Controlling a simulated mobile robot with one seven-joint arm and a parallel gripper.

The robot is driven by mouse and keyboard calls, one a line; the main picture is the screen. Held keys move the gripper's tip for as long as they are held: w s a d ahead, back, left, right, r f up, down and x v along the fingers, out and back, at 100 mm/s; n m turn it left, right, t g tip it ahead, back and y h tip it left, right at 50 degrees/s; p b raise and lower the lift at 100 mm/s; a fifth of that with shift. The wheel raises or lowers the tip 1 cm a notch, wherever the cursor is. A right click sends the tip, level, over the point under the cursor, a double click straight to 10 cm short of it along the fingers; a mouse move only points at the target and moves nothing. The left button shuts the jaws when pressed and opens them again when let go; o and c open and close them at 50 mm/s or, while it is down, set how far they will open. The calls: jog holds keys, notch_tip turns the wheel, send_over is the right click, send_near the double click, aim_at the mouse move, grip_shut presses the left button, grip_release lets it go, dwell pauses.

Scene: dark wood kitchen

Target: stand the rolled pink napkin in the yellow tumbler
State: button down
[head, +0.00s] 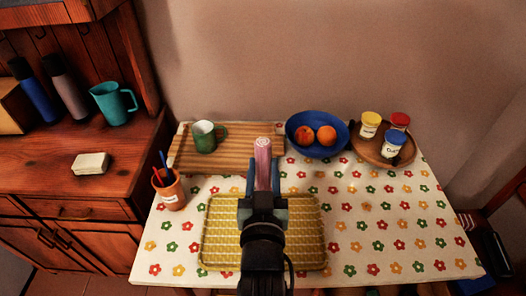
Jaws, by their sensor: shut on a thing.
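The rolled pink napkin (263,152) is in the head view, near the middle of the table. It points away from me, and its spiral end shows at the top. My gripper (263,180) is shut on it, with a blue-grey finger on each side. The lower part of the roll is hidden by the gripper. I cannot make out a yellow tumbler in this view; my arm covers part of the table and tray. How high the napkin is above the table is hard to tell.
A yellow patterned tray (215,232) lies under my arm. Behind are a striped board (240,160) with a green mug (204,137), a blue fruit bowl (318,148) and a round wooden tray (372,154) with jars. A terracotta pot (170,193) stands left. The cloth's right side is clear.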

jog(key=shift+w+r+t, duration=0.2)
jog(key=shift+r+t, duration=0.1)
jog(key=shift+r, duration=0.35)
jog(key=shift+s+f+b, duration=0.15)
jog(key=shift+f+b, duration=0.35)
jog(key=shift+b, duration=0.1)
notch_tip(320, 180, down, 12)
jog(key=b, duration=1)
jog(key=shift+f, duration=0.2)
jog(key=shift+c, duration=2.1)
grip_release()
jog(key=s, duration=1.3)
jog(key=shift+w, duration=0.1)
